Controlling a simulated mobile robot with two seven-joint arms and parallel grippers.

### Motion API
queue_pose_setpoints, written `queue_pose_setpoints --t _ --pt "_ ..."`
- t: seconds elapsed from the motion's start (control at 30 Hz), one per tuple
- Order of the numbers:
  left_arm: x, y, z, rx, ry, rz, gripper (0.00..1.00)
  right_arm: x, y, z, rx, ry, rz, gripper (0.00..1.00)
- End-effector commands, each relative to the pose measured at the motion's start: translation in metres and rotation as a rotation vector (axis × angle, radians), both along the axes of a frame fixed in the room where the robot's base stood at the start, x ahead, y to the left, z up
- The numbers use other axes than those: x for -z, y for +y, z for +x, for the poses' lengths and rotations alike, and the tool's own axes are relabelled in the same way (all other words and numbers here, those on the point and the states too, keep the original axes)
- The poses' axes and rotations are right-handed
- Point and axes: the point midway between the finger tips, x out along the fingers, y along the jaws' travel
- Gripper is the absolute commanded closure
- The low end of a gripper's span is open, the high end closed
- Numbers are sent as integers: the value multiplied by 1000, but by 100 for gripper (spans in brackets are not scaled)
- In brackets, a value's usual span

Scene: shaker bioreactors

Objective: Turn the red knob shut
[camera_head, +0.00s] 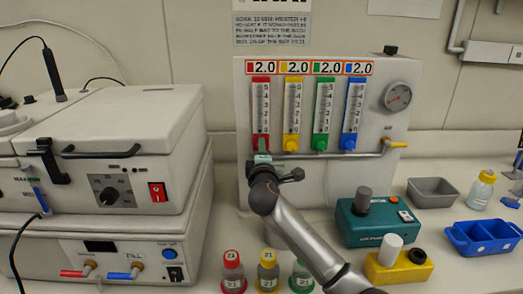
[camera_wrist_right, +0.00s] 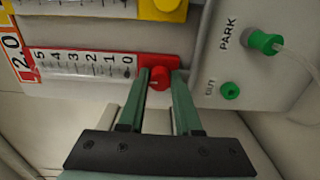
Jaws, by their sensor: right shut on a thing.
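The red flowmeter (camera_head: 261,110) is the leftmost of the coloured tubes on the upright panel. Its red knob (camera_wrist_right: 160,80) sits at the zero end of the scale in the right wrist view. My right gripper (camera_head: 262,158) reaches up to the foot of this flowmeter. In the wrist view the green fingers of my right gripper (camera_wrist_right: 160,74) are on either side of the red knob and shut on it. In the head view the gripper hides the knob. My left gripper is not in view.
Yellow (camera_head: 292,112), green (camera_head: 324,112) and blue (camera_head: 355,112) flowmeters stand close to the right. A gauge (camera_head: 397,96) and a yellow-handled valve (camera_head: 394,144) are further right. Capped bottles (camera_head: 268,272) stand below my arm. A teal device (camera_head: 375,222) stands on the bench.

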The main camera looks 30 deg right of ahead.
Motion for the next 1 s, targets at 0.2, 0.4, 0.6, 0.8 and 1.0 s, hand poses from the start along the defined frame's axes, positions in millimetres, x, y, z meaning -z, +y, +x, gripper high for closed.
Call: queue_pose_setpoints --t 0.2,0.4,0.6,0.8,1.0 --pt "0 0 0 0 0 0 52 2 0 0 0 18 -21 100" --pt "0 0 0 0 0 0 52 2 0 0 0 19 -23 100" --pt "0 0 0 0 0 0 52 2 0 0 0 19 -23 62" --pt "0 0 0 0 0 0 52 1 0 0 0 16 -22 55" --pt "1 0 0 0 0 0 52 1 2 -3 -1 14 -22 55"
